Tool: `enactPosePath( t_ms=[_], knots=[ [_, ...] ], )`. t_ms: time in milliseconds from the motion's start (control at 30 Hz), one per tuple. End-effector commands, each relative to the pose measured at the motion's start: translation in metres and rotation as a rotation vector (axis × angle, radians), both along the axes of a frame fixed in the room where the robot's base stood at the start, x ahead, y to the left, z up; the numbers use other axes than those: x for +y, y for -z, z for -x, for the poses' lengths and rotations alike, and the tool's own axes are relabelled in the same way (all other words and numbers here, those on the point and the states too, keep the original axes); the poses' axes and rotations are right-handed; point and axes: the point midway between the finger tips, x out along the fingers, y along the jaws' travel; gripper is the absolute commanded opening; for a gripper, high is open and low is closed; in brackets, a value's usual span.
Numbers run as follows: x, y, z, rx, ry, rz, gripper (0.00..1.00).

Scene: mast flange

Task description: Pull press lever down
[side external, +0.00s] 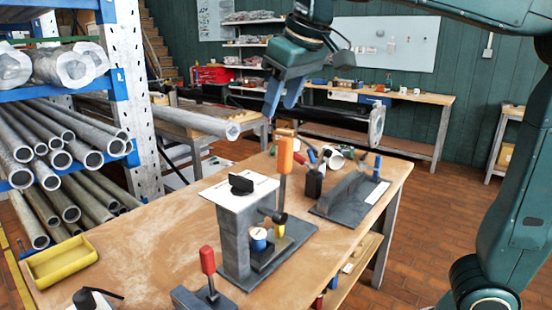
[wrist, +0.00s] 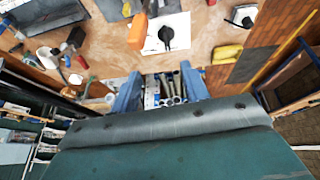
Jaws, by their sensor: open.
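The press (side external: 236,235) is a grey block with a white top plate, standing on the wooden table. Its lever has an orange handle (side external: 285,156) that stands upright at the press's right side. The orange handle also shows in the wrist view (wrist: 138,32), at the top, beside the white plate (wrist: 170,35). My gripper (side external: 283,97) is open and empty, its two blue fingers apart and pointing down, above the orange handle in the side view. The fingers also show in the wrist view (wrist: 161,88), apart from the handle. The exact depth gap cannot be told.
A black knob (side external: 241,184) sits on the top plate. A white-and-blue cup (side external: 258,239) and a yellow piece stand at the press's base. A red-handled lever (side external: 207,262) is in front, a dark fixture (side external: 350,197) behind right. A yellow tray (side external: 62,262) and pipe rack are left.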

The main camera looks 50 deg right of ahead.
Motion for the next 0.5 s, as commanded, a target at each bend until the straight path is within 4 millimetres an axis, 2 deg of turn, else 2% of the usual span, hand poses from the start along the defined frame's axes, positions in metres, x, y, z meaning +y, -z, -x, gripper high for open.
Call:
enactPosePath(
  t_ms=[500],
  knots=[
    [0.012,0.004,0.012,0.018,0.001,0.053,0.45]
  ],
)
